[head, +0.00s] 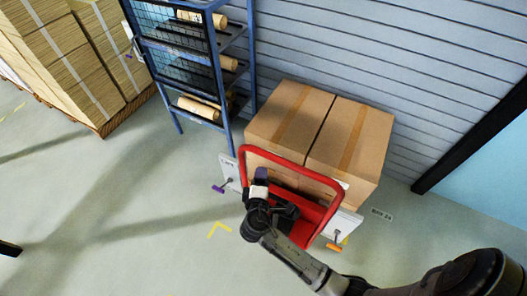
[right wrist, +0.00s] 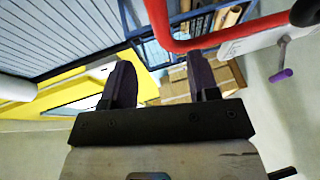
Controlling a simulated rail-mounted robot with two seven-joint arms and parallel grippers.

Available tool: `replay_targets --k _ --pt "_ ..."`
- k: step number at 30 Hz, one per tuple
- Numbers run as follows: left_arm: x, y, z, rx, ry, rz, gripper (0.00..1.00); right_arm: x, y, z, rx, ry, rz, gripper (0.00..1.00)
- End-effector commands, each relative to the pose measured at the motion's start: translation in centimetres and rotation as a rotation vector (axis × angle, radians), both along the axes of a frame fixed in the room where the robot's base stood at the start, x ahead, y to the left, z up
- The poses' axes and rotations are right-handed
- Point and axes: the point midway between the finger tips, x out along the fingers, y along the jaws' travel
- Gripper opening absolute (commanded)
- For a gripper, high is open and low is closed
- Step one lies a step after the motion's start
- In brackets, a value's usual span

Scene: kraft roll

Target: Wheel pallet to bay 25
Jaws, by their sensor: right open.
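Two large brown cardboard boxes (head: 350,135) stand side by side against the grey wall, on the load side of a red-framed truck. Its red tubular handle (head: 290,156) rises in front of them; the bar also crosses the top of the right wrist view (right wrist: 210,40). My right gripper (head: 262,177) is at the handle's left part in the head view. In the right wrist view its two dark fingers (right wrist: 160,70) are apart, with the red bar near the right fingertip and no clear grasp. The pallet under the boxes is hidden. My left gripper is not identifiable.
A blue rack (head: 222,80) with brown rolls stands left of the boxes. Stacked cartons (head: 70,50) stand on a pallet at far left. A small floor label (head: 382,214), hard to read, lies right of the truck. A yellow corner mark (head: 218,228) lies on open floor.

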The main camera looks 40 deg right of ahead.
Motion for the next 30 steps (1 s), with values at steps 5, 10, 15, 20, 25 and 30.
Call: replay_targets --k 5,10,15,20,25,30 --pt "0.0 -0.2 0.8 -0.007 -0.001 0.001 0.48 2.4 -2.5 -0.3 -0.002 0.000 -0.002 0.55" --pt "0.1 -0.4 1.2 -0.012 -0.002 0.004 0.48 4.6 -4.6 -0.9 0.001 -0.001 -0.002 0.55" --pt "0.1 -0.6 1.5 -0.020 -0.003 0.008 0.48 6.4 -6.4 -1.5 0.001 -0.001 -0.003 0.55" --pt "0.1 -0.7 1.7 -0.021 -0.003 0.009 0.48 7.5 -7.5 -1.9 0.003 -0.001 -0.003 0.55" --pt "0.1 -0.6 1.7 -0.019 -0.003 0.008 0.48 8.1 -8.1 -2.1 0.003 0.000 -0.002 0.55" --pt "0.1 -0.5 1.7 -0.015 -0.003 0.005 0.48 8.2 -8.2 -2.1 0.004 -0.001 -0.002 0.55"
